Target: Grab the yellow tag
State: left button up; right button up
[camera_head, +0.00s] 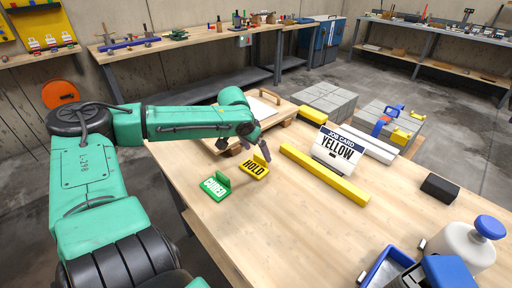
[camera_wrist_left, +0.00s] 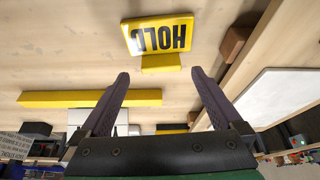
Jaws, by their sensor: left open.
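The yellow tag (camera_head: 255,166) lies on the wooden table and reads HOLD, with a raised yellow grip on it. It also shows in the left wrist view (camera_wrist_left: 158,36), beyond the fingertips. My left gripper (camera_head: 245,148) is just above and behind the tag in the head view. In the left wrist view its two dark fingers (camera_wrist_left: 160,75) are spread with nothing between them, and they look apart from the tag. A green tag (camera_head: 215,187) reading CURED lies to the left of the yellow one. My right gripper is not in view.
A yellow bar (camera_head: 324,174) lies right of the tags, near a white job card block (camera_head: 338,148) reading YELLOW. A wooden-framed board (camera_head: 262,108) lies behind my gripper. Grey blocks (camera_head: 324,101), a black block (camera_head: 439,187) and a blue tray (camera_head: 385,268) are farther right. The table's front middle is clear.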

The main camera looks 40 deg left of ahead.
aim_at(260, 157)
pick_arm(q)
jog(key=x, duration=0.4)
jog(key=shift+w+a+f+b, duration=0.1)
jog(key=shift+b, duration=0.25)
jog(key=c, duration=1.3)
jog(key=shift+c, duration=0.2)
